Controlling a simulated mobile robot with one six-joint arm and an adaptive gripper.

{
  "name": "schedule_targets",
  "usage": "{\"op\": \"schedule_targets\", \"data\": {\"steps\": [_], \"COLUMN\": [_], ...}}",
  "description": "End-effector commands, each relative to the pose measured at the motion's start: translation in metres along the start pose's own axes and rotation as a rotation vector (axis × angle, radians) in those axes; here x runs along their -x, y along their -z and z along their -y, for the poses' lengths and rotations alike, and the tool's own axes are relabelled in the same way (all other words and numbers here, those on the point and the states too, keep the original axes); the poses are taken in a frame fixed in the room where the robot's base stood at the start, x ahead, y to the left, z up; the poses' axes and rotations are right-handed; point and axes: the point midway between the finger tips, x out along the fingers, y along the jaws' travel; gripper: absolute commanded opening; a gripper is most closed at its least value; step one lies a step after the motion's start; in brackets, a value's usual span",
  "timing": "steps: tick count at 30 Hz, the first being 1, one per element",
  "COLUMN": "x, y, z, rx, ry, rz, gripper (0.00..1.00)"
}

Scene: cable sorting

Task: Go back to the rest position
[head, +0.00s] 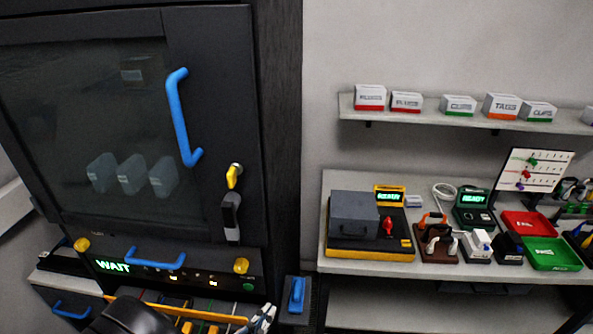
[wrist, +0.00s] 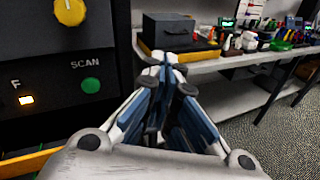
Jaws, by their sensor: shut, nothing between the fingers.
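My gripper (wrist: 163,72) is shut and empty in the wrist view, its blue and grey fingers meeting at the tips. It is in the air in front of the black cabinet, just right of the green button marked SCAN (wrist: 91,85). In the head view, part of my arm (head: 132,316) shows at the bottom left, below the WAIT display (head: 112,267). The gripper's tips (head: 268,312) show at the bottom edge, near a small dark block with a blue handle (head: 297,294).
The cabinet's glass door (head: 100,130) is closed, with a blue handle (head: 181,118). An open drawer with a yellow edge (head: 180,311) juts out below. A bench (head: 450,266) at right holds a grey box (head: 354,214), a red tray (head: 528,225) and a green tray (head: 552,254). A shelf (head: 425,116) holds several boxes.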

Motion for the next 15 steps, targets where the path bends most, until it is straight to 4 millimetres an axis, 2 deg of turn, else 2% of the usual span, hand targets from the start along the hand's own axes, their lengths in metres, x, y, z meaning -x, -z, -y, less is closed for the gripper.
{"op": "schedule_targets", "data": {"steps": [1,3,6,10,15], "x": [-0.018,-0.035,-0.050,-0.054,-0.041], "y": [-0.026,-0.054,-0.089,-0.125,-0.158], "z": [0.015,0.040,0.079,0.131,0.188], "rx": [-0.069,-0.155,-0.291,-0.485,-0.781], "ry": [0.117,0.273,0.486,0.745,1.043], "rz": [-0.011,-0.030,-0.063,-0.111,-0.179], "gripper": [0.00,0.00,0.00,0.00,0.00]}}
